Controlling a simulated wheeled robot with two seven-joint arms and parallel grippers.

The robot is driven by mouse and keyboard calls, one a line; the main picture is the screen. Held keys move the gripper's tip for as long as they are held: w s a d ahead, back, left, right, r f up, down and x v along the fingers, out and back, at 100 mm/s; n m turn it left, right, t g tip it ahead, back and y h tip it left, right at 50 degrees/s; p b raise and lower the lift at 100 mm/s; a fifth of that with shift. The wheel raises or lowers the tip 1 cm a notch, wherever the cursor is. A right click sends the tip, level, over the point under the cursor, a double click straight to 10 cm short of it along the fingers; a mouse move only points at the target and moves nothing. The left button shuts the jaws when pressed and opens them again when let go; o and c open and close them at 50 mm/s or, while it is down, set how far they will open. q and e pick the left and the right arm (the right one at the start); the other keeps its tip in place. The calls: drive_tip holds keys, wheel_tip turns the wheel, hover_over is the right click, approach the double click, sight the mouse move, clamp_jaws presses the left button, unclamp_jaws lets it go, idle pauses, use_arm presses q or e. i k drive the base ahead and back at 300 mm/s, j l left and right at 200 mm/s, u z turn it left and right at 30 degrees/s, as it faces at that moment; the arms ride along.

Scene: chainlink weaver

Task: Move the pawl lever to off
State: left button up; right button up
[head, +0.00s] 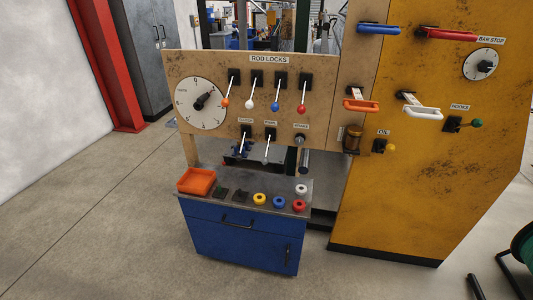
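The lower row of the tan panel (215,65) has small labels; the middle one appears to read PAWL (271,121), though it is blurred. Below it is the pawl lever (268,146), a white rod on a black mount. Its rod hangs down, with a greyish knob at the low end. I cannot read any on or off marks beside it. Neither of my grippers is in view.
Above are the ROD LOCKS levers (250,104) and a white dial (200,103). A blue cabinet (240,242) stands below, carrying an orange tray (196,181) and coloured rings. A yellow machine housing (410,190) with handles stands right. The floor in front is clear.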

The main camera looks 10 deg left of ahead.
sight(265, 161)
drive_tip(key=i+l+u, duration=0.1)
drive_tip(key=l, duration=0.3)
drive_tip(key=i+l+u, duration=0.1)
drive_tip(key=i+l, duration=0.15)
drive_tip(key=l, duration=0.15)
drive_tip(key=i+l+u, duration=0.1)
drive_tip(key=l, duration=0.3)
drive_tip(key=i+l, duration=0.2)
drive_tip(key=l, duration=0.2)
drive_tip(key=i+l+u, duration=0.15)
drive_tip(key=l, duration=0.25)
drive_tip(key=i+l+u, duration=0.1)
drive_tip(key=l, duration=0.35)
